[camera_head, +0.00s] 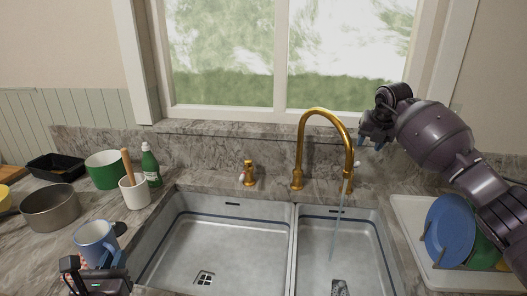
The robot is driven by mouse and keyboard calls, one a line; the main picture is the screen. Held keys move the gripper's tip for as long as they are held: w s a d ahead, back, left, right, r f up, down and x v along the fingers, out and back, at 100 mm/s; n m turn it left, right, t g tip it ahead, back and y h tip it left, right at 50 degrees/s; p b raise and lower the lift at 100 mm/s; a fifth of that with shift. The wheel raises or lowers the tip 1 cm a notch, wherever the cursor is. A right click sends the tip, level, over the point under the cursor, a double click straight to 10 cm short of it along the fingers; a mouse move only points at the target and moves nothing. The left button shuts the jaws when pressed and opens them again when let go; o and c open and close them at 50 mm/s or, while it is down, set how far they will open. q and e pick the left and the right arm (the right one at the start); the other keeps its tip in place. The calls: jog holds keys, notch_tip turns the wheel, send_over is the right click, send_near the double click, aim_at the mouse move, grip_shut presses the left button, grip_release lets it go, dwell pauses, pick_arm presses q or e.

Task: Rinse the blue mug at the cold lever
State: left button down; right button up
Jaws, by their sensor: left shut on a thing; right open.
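The blue mug (94,243) is at the lower left, over the counter just left of the sink. My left gripper (99,265) is shut on it; the fingers are partly hidden. The brass faucet (323,111) stands behind the sink, and a thin stream of water (338,220) falls from it into the right basin. A brass lever with a pale tip (248,172) stands left of the faucet. My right gripper (373,143) is open and empty, just right of the spout. A small pale-tipped part (356,162) shows below it; I cannot tell whether they touch.
The left basin (214,240) is empty. A white crock (134,192), a green bottle (151,168), a green pot (104,172) and a metal pan (50,206) stand on the left counter. A rack with a blue plate (450,230) stands on the right.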

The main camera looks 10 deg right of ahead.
aim_at(356, 167)
pick_arm(q)
jog(key=shift+w, duration=0.25)
jog(key=shift+r, duration=0.1)
pick_arm(e)
jog(key=p+x, duration=0.1)
jog(key=x, duration=0.9)
jog(key=shift+p, duration=0.3)
pick_arm(q)
jog(key=shift+s+r, duration=0.15)
jog(key=shift+r, duration=0.6)
pick_arm(e)
jog(key=shift+x, duration=0.95)
jog(key=shift+w, duration=0.15)
grip_shut()
